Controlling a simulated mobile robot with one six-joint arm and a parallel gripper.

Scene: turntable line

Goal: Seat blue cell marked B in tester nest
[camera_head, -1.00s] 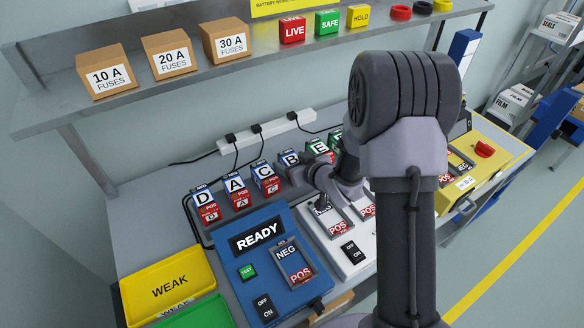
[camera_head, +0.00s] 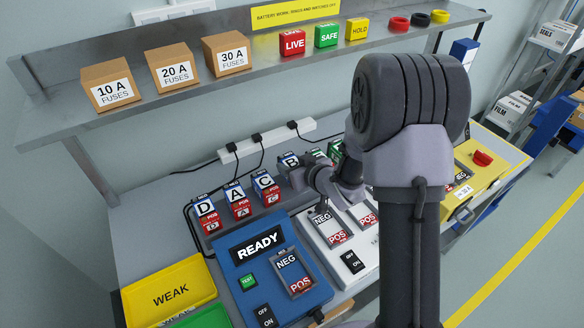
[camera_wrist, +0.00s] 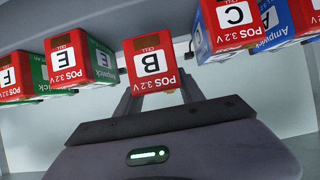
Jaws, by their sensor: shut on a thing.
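The blue cell marked B (camera_head: 288,160) stands in the back row of cells, partly hidden by my gripper (camera_head: 298,178). In the wrist view, cell B (camera_wrist: 153,68) shows its red POS face between my two fingers, and my gripper (camera_wrist: 155,92) is shut on it. It is level with its neighbours; I cannot tell whether it is lifted. The blue tester (camera_head: 235,262) reads READY, and its nest (camera_head: 293,271), labelled NEG and POS, is empty.
Cells D (camera_head: 207,214), A (camera_head: 238,200) and C (camera_head: 266,187) stand left of B; green cell E (camera_wrist: 83,66) is close on its other side. A white unit (camera_head: 349,262) with nests lies right of the tester. A shelf (camera_head: 130,112) overhangs behind.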

